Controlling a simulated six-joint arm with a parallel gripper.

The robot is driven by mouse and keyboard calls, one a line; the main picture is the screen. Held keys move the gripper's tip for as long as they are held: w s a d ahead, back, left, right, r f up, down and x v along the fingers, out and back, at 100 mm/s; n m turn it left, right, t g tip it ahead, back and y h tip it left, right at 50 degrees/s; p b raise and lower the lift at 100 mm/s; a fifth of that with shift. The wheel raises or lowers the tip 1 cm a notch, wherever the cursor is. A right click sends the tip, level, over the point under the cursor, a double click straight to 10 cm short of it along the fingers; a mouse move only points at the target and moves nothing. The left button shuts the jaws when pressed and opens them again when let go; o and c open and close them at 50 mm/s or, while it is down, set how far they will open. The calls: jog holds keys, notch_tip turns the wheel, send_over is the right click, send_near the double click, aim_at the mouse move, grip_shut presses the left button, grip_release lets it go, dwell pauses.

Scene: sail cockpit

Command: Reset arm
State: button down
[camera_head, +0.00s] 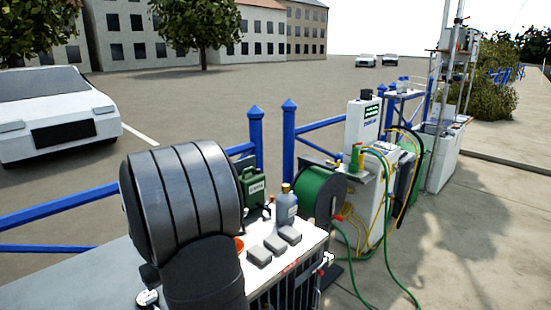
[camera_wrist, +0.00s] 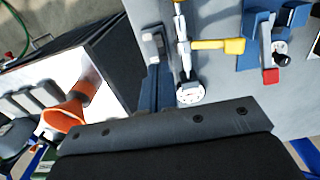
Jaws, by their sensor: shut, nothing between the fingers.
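In the wrist view, a dark bar with screws across the bottom is part of my gripper (camera_wrist: 165,128). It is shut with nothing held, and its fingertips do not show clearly. Beyond it is a grey bench top (camera_wrist: 222,75) with a round white gauge (camera_wrist: 190,93) and a yellow-handled valve (camera_wrist: 222,45). In the head view, my thick dark arm rises at the lower left and hides part of the bench. My gripper cannot be made out there.
Beside my arm, a white-topped stand (camera_head: 306,241) holds grey blocks (camera_head: 275,243), a grey bottle (camera_head: 286,207) and a green can (camera_head: 252,186). An orange funnel (camera_wrist: 75,112) is close in the wrist view. A green hose reel (camera_head: 322,196) and trailing hoses stand right; open pavement lies beyond.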

notch_tip(320, 180, down, 6)
jog(key=shift+f, duration=0.25)
notch_tip(320, 180, up, 12)
jog(key=w+a, duration=0.1)
jog(key=w, duration=0.1)
jog(key=shift+a+r+g+h, duration=0.2)
jog(key=shift+a+g+h, duration=0.2)
